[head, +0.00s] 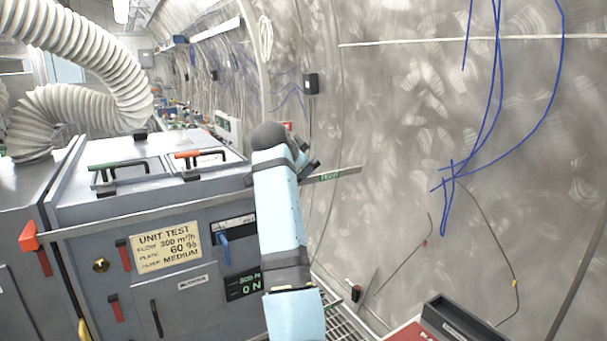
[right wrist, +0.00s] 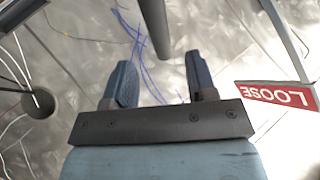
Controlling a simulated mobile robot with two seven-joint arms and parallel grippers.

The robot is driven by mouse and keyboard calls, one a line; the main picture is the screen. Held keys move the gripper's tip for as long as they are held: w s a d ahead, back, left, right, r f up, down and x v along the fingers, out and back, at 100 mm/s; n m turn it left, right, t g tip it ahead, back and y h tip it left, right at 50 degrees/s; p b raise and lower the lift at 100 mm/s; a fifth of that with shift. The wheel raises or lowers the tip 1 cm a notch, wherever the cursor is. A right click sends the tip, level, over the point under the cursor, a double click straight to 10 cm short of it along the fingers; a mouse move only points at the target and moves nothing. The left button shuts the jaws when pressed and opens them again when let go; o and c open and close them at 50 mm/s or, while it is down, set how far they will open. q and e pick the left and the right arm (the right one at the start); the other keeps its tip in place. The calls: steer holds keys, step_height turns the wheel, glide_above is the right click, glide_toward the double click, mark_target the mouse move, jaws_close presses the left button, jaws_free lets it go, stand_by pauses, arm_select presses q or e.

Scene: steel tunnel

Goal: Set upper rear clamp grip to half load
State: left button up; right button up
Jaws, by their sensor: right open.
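The grey test unit (head: 100,217) stands at left in the head view. Its small dark display (head: 243,284) appears to read 300 N above 0 N. A metal strip with a green label (head: 330,177) sticks out to the right behind my right arm. In the right wrist view a red plate marked LOOSE (right wrist: 276,95) shows upside down, right of the fingers. My right gripper (right wrist: 161,82) is open, with nothing between its fingers; in the head view it is mostly hidden by my blue arm. I cannot tell which part is the upper rear clamp. My left gripper is not in view.
Red levers (head: 122,255) and a blue handle (head: 223,250) are on the unit's front. Green (head: 116,165) and orange (head: 200,155) handles are on its top. A ribbed white hose (head: 85,50) hangs above. The curved metal wall (head: 400,120) with blue lines closes the right side.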

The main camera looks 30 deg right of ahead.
steer(key=v, duration=0.6)
steer(key=shift+b, duration=0.4)
